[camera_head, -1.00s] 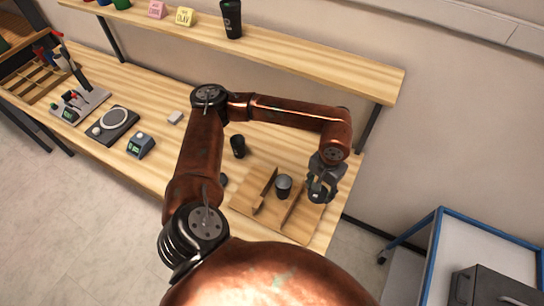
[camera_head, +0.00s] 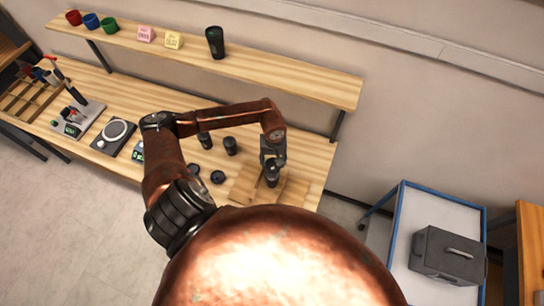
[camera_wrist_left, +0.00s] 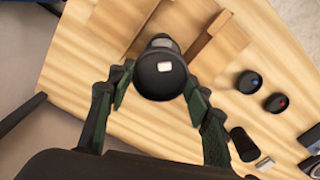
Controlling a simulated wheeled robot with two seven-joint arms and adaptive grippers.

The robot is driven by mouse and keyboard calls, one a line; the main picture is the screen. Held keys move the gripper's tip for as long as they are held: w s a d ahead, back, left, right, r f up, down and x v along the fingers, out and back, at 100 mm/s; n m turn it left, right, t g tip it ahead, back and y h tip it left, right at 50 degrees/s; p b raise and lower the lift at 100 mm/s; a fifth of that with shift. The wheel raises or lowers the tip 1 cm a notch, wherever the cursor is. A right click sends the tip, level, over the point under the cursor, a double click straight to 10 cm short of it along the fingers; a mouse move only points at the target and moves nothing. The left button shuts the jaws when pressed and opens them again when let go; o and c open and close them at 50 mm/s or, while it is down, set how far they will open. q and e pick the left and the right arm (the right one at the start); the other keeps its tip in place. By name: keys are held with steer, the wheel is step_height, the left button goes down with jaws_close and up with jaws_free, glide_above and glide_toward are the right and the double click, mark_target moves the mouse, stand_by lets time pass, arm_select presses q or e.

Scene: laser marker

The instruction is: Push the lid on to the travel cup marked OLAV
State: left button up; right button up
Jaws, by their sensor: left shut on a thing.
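My left gripper (camera_head: 272,162) is over the wooden holder (camera_head: 240,190) on the bench. In the left wrist view its fingers (camera_wrist_left: 158,85) are closed on a dark round lid (camera_wrist_left: 165,84) with a small white patch. A dark travel cup (camera_head: 272,180) stands between the holder's wooden blocks, under the gripper. In the wrist view its greyish part (camera_wrist_left: 160,42) shows just beyond the lid. I cannot tell whether lid and cup touch. No name on the cup is readable. My right gripper is out of view.
Two dark cups (camera_head: 205,140) (camera_head: 230,146) and two dark lids (camera_head: 193,170) (camera_head: 217,177) are left of the holder. A scale (camera_head: 115,131) is farther left. The shelf (camera_head: 290,82) above holds coloured cups, two tags and a black cup (camera_head: 215,42). A trolley (camera_head: 400,240) stands right.

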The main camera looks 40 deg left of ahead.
mark_target(272, 165)
arm_select(q)
steer(key=shift+s+a, duration=0.15)
steer(key=shift+f, duration=0.55)
steer(key=shift+f+b, duration=0.6)
steer(key=shift+f, duration=0.8)
step_height(272, 165, down, 3)
steer(key=shift+r+b, duration=0.2)
steer(key=shift+b, duration=1.05)
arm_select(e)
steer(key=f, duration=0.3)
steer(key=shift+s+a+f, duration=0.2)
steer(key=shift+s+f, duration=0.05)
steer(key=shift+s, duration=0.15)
arm_select(q)
steer(key=shift+b, duration=0.35)
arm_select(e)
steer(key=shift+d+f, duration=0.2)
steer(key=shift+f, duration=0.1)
arm_select(q)
steer(key=shift+b, duration=0.45)
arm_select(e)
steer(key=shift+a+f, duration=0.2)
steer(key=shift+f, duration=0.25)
arm_select(q)
steer(key=shift+f+b, duration=0.15)
steer(key=shift+b, duration=0.3)
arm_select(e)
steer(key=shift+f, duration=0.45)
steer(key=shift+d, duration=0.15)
